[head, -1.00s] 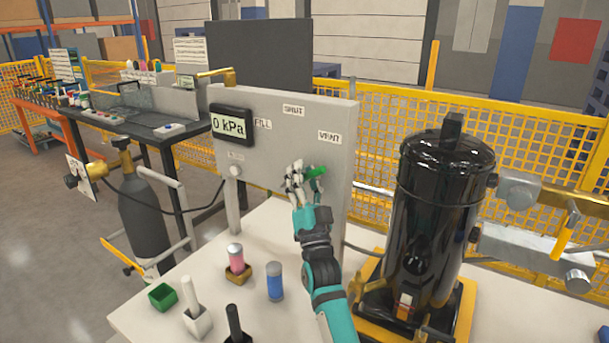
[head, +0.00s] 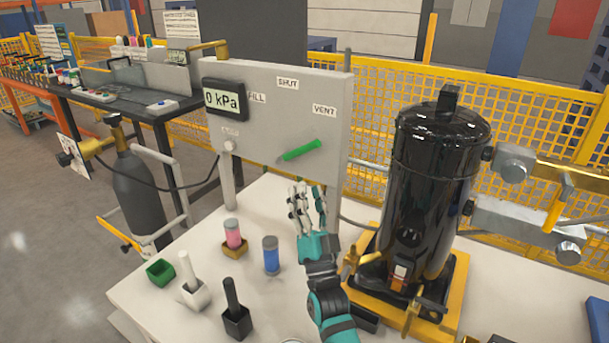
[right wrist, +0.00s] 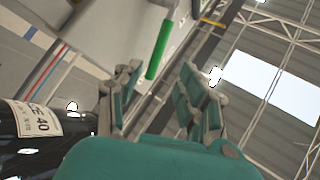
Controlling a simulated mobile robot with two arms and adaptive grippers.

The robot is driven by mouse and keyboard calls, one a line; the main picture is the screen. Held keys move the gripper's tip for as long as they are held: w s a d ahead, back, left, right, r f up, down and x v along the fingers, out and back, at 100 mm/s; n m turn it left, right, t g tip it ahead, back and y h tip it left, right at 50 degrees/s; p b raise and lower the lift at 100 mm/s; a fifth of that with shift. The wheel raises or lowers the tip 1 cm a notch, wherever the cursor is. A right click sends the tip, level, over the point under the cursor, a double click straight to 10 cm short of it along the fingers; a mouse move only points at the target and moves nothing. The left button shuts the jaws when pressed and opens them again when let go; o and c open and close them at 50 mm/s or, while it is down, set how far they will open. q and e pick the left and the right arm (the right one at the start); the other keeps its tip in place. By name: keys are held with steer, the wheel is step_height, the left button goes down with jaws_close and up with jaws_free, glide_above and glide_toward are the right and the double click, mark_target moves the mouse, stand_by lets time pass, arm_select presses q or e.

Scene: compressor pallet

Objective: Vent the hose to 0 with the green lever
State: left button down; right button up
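The green lever (head: 300,150) is on the grey panel (head: 265,130), tilted with its right end up, toward the VENT label (head: 324,110). The display (head: 224,99) reads 0 kPa. My right gripper (head: 308,196) is below the lever, apart from it, with its fingers spread and nothing between them. In the right wrist view the lever (right wrist: 159,48) shows beyond the open fingers (right wrist: 158,88). My left gripper is not in view.
A black tank (head: 432,180) on a yellow base stands right of my right arm. On the white table are a blue cylinder (head: 271,256), a pink cylinder (head: 233,234), and white and black handled tools in holders. A gas bottle (head: 136,190) stands at left.

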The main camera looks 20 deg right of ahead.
mark_target(301, 149)
steer(key=shift+s+a+f, duration=0.1)
steer(key=shift+s+f, duration=0.2)
steer(key=shift+s, duration=0.1)
steer(key=shift+c, duration=0.4)
